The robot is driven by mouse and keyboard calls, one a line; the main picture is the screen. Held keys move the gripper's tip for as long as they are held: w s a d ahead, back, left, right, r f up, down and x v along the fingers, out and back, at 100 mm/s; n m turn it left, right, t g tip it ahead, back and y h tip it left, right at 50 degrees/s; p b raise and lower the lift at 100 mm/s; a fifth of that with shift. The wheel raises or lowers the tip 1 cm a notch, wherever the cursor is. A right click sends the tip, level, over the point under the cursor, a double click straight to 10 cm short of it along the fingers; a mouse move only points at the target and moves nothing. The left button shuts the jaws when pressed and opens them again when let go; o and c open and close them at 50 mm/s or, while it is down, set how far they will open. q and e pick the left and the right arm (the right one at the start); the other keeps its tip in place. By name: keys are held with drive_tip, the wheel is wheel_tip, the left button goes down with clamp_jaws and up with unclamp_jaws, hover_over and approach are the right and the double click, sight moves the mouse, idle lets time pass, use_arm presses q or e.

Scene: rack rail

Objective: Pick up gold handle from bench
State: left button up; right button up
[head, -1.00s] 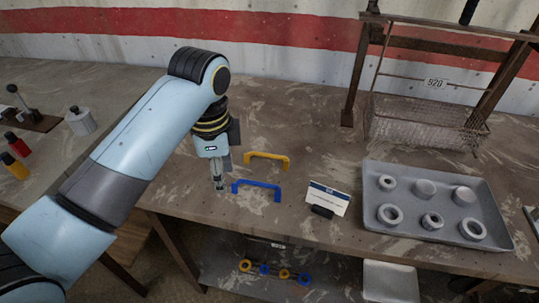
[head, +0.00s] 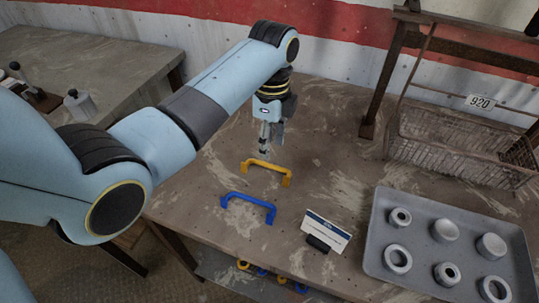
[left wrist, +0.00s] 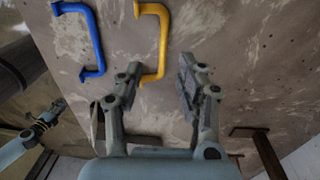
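The gold handle (head: 268,167), a U-shaped bar, lies on the bench near its middle. It also shows in the left wrist view (left wrist: 164,38), with its lower end near and partly between my fingers. A similar blue handle (head: 248,201) lies in front of it, and left of it in the left wrist view (left wrist: 98,40). My left gripper (head: 264,150) points down just behind the gold handle. In the left wrist view the left gripper (left wrist: 160,68) has its fingers spread and holds nothing. Part of what looks like my right gripper (left wrist: 45,121) shows at the left edge there.
A label card (head: 327,230) on a dark stand is right of the blue handle. A grey tray (head: 372,247) with several metal rings and round pieces is further right. A wire basket (head: 455,160) marked 920 hangs on a wooden frame behind. Bench left of the handles is clear.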

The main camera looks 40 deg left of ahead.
sight(272, 165)
use_arm(q)
drive_tip(key=shift+f, duration=0.45)
drive_tip(key=shift+d+f, duration=0.1)
drive_tip(key=shift+f, duration=0.2)
drive_tip(key=f, duration=0.4)
drive_tip(key=shift+d+f, duration=0.25)
drive_tip(key=shift+f, duration=0.15)
drive_tip(key=shift+c, duration=1.1)
clamp_jaws()
use_arm(e)
drive_tip(key=shift+w+r, duration=0.15)
drive_tip(key=shift+w, duration=0.05)
